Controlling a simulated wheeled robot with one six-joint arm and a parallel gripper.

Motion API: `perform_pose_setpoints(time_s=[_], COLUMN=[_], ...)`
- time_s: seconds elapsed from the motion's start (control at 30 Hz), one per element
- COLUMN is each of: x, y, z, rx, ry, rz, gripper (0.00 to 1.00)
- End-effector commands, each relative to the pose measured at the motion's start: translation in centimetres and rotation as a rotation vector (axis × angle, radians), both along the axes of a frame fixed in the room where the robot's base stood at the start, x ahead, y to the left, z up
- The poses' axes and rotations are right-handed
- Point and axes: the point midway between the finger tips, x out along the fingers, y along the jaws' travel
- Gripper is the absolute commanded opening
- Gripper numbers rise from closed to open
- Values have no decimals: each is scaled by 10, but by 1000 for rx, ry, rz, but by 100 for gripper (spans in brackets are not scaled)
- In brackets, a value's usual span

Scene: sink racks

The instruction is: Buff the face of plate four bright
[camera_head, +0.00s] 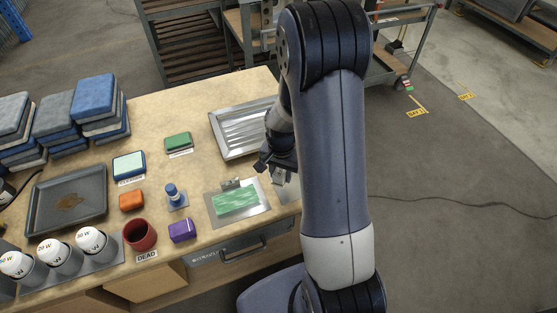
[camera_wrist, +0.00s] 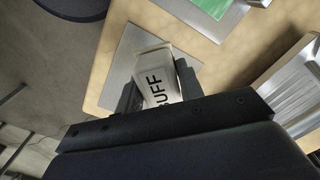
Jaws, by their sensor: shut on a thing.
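My gripper (camera_head: 275,165) is shut on a pale block marked "UFF" in its visible letters (camera_wrist: 157,75), seen between the fingers in the wrist view. In the head view the gripper is low over the table's right edge, and the block is partly hidden. Below the block lies a bare grey metal sheet (camera_wrist: 120,65); I cannot tell whether the block touches it. Left of the gripper, a green streaked plate (camera_head: 235,202) lies on a larger metal sheet (camera_head: 215,214) with a small clamp (camera_head: 232,183) at its back edge. No plate number is readable.
A ribbed steel tray (camera_head: 242,128) lies behind the gripper. To the left are a green block (camera_head: 178,141), blue-rimmed pad (camera_head: 129,164), orange block (camera_head: 131,201), blue bottle (camera_head: 172,192), purple block (camera_head: 182,231), red cup (camera_head: 139,235) labelled "DEAD" and stained dark tray (camera_head: 98,195).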

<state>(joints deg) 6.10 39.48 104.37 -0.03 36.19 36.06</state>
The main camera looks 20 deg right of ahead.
Motion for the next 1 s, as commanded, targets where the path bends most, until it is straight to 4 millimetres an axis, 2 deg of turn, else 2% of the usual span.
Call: perform_pose_setpoints(time_s=[0.03,0.43,1.0], x=[0,1,1], y=[-1,-5,-5], z=[9,43,46], rx=[0,0,0], ry=[-1,-1,-1], rz=[0,4,5], gripper=[11,11,11])
